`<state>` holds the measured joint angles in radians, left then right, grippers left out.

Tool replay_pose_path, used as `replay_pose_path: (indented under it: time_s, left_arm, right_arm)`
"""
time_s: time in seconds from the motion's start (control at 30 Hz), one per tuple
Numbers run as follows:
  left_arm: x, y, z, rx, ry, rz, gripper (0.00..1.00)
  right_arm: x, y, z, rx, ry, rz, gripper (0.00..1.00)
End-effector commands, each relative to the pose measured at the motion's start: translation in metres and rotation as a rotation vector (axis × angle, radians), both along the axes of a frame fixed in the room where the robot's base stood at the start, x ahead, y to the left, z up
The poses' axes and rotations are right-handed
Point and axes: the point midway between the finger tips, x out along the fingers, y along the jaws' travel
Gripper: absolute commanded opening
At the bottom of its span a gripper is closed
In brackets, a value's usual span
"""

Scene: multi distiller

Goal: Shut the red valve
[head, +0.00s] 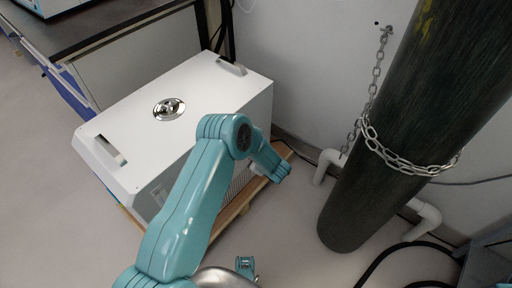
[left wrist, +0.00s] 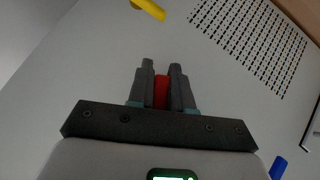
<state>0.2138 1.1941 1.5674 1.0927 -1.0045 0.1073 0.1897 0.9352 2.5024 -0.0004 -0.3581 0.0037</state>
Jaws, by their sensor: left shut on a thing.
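In the left wrist view my left gripper (left wrist: 162,75) is shut on the red valve (left wrist: 161,92). Only a narrow red piece shows between the two dark fingers, so the handle's angle is hard to tell. In the head view my left arm reaches up from the bottom and bends down to the right, along the side of the white box-shaped machine (head: 200,90). The fingers and the red valve are hidden there. My right gripper cannot be seen.
In the left wrist view a yellow handle (left wrist: 150,9) and a blue handle (left wrist: 278,168) sit near the red one, with a perforated vent (left wrist: 250,40) beside them. In the head view a dark cylinder (head: 410,120) with a chain (head: 375,95) stands right of the arm.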

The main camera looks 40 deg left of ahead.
Motion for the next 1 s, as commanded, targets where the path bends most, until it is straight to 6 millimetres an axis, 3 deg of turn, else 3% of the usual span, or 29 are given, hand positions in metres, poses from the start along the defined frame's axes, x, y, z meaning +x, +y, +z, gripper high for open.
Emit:
replay_pose_path:
  time_s: [0.1, 0.5, 1.0]
  left_arm:
    - [-0.005, -0.001, 0.001, 0.005, 0.105, 0.000, 0.00]
    - [-0.020, 0.000, -0.006, 0.030, 0.388, -0.003, 0.00]
    - [-0.026, 0.002, -0.007, 0.040, 0.502, -0.002, 0.00]
  right_arm:
    - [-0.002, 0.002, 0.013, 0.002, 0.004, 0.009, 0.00]
    - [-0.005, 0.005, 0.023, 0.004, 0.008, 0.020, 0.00]
    - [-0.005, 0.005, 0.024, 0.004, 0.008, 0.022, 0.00]
